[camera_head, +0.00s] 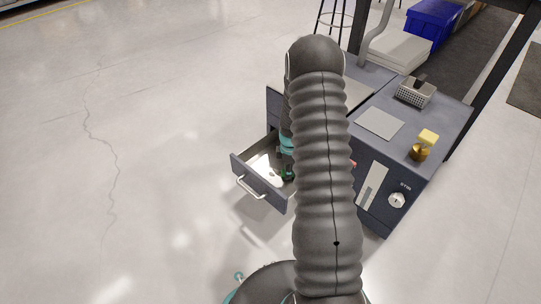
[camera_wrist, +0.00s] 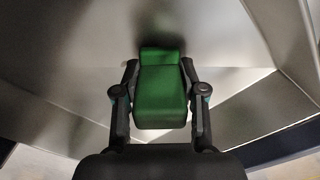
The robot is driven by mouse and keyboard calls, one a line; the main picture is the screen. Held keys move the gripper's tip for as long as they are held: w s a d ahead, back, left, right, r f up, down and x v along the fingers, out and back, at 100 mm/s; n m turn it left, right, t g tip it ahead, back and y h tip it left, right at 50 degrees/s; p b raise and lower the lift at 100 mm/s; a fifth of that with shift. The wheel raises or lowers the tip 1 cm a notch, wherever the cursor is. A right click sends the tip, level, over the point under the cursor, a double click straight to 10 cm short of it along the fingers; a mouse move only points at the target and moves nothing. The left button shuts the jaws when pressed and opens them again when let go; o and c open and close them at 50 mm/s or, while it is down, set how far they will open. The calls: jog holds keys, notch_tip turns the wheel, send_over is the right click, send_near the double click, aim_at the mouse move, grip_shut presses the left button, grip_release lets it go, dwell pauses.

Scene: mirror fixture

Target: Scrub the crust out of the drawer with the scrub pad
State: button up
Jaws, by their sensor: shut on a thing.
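The drawer (camera_head: 239,167) stands pulled out from the grey cabinet, with a bar handle on its front. My gripper (camera_wrist: 160,95) is shut on the green scrub pad (camera_wrist: 161,90), with one finger on each side of it. In the head view my gripper (camera_head: 288,172) reaches down into the drawer near its right side. The wrist view shows the pad close over pale inner surfaces; I cannot tell if it touches the bottom. A pale patch shows on the drawer bottom in the head view; I cannot make out the crust. My arm hides part of the drawer.
The cabinet top holds a perforated metal basket (camera_head: 415,92), a flat grey plate (camera_head: 380,123) and a yellow-topped brass item (camera_head: 424,144). A dial (camera_head: 397,200) is on the cabinet front. A blue bin (camera_head: 432,22) stands behind. The floor at left is clear.

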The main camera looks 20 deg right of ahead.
notch_tip(320, 180, up, 3)
jog(key=shift+s+f+p, duration=0.1)
jog(key=shift+f+p, duration=0.05)
jog(key=shift+p, duration=0.65)
jog(key=shift+r+p, duration=1.35)
jog(key=shift+r, duration=1.05)
